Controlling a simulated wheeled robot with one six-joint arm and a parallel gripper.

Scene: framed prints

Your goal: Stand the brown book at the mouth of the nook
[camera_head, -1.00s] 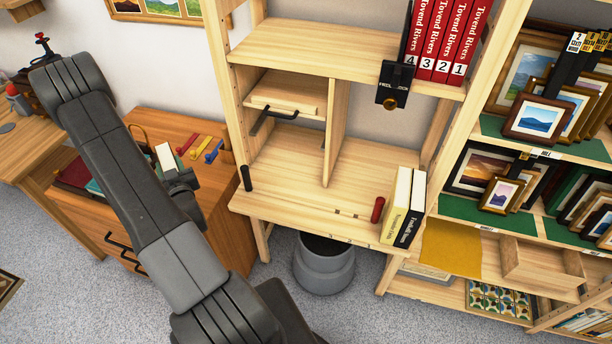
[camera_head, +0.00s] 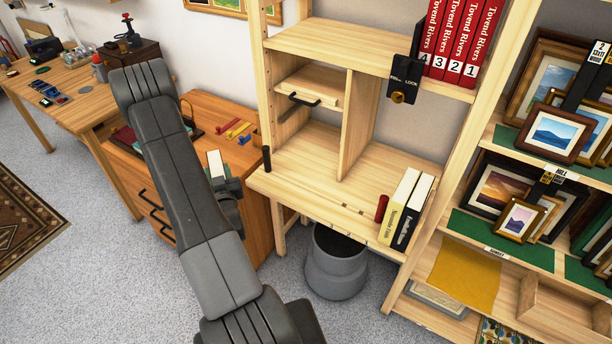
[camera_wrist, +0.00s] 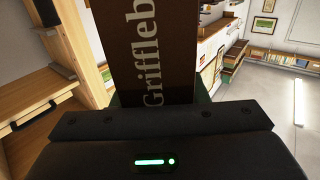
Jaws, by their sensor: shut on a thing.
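The brown book (camera_wrist: 150,50) stands up from my gripper in the wrist view, with pale lettering "Griffleb" on it and its upper end cut off. In the head view my gripper (camera_head: 226,190) is shut on it, and its pale page edges (camera_head: 215,163) show above the jaws, in front of the orange-brown cabinet. The fingertips are mostly hidden. A nook-like bay (camera_head: 312,135) is in the wooden shelf unit, left of an upright divider (camera_head: 356,125), under a small drawer (camera_head: 308,88) with a black handle. My gripper is left of this bay and apart from it.
A cream book and a black book (camera_head: 413,211) stand at the desk's right end, near a red cylinder (camera_head: 381,208). A black post (camera_head: 266,158) stands at its left front corner. A grey bin (camera_head: 336,262) is below. Red volumes (camera_head: 460,40) stand above. The desk middle is largely clear.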

